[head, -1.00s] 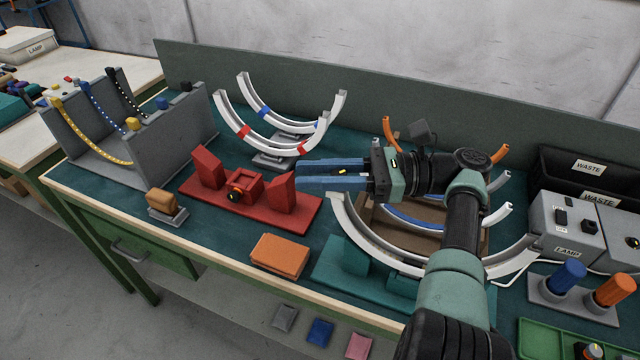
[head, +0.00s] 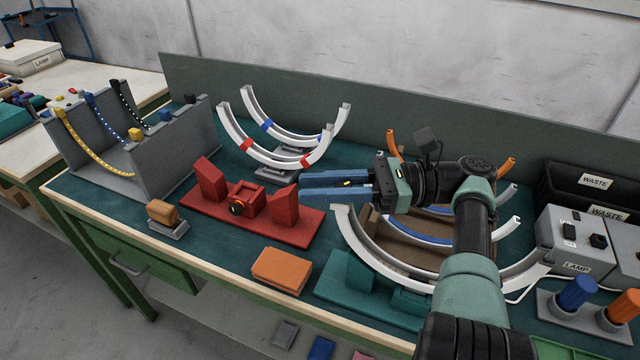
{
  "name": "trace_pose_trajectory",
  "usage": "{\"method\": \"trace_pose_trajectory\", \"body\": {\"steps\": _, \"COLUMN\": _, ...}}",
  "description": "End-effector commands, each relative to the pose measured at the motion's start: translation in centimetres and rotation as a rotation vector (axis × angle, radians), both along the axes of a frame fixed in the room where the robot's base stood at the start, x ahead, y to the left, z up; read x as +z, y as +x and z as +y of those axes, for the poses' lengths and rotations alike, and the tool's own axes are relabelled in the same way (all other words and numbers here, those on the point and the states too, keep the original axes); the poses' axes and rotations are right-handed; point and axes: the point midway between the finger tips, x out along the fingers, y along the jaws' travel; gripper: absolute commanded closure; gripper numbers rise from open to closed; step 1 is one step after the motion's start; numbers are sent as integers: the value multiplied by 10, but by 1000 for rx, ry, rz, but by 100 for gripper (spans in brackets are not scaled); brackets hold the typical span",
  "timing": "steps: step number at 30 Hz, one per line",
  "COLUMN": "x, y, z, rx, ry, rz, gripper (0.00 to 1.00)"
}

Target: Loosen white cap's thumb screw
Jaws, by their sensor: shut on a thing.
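My gripper (head: 335,187) has long blue fingers pointing left, above the bench between the red fixture (head: 290,232) and the teal fixture (head: 350,276). It is shut on a small dark piece with a yellow mark (head: 346,183), mostly hidden between the fingers. I cannot tell what this piece is. A white curved channel (head: 375,248) rests in the teal fixture, its left end just below the fingers.
Two pale arcs with red and blue bands (head: 262,145) stand behind the red fixture. A grey rack (head: 175,150) holds coloured strips at left. An orange block (head: 280,269) lies near the front edge.

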Motion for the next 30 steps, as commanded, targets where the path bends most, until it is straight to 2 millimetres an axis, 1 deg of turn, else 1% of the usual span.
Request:
{"method": "trace_pose_trajectory", "body": {"steps": 1, "x": -6, "y": -1, "z": 1, "rx": 3, "ry": -6, "rz": 11, "gripper": 100}}
{"method": "trace_pose_trajectory", "body": {"steps": 25, "x": -6, "y": -2, "z": -1, "rx": 2, "ry": -6, "rz": 13, "gripper": 100}}
{"method": "trace_pose_trajectory", "body": {"steps": 26, "x": -6, "y": -2, "z": -1, "rx": 2, "ry": -6, "rz": 13, "gripper": 70}}
{"method": "trace_pose_trajectory", "body": {"steps": 30, "x": -5, "y": -1, "z": -1, "rx": 1, "ry": -4, "rz": 10, "gripper": 45}}
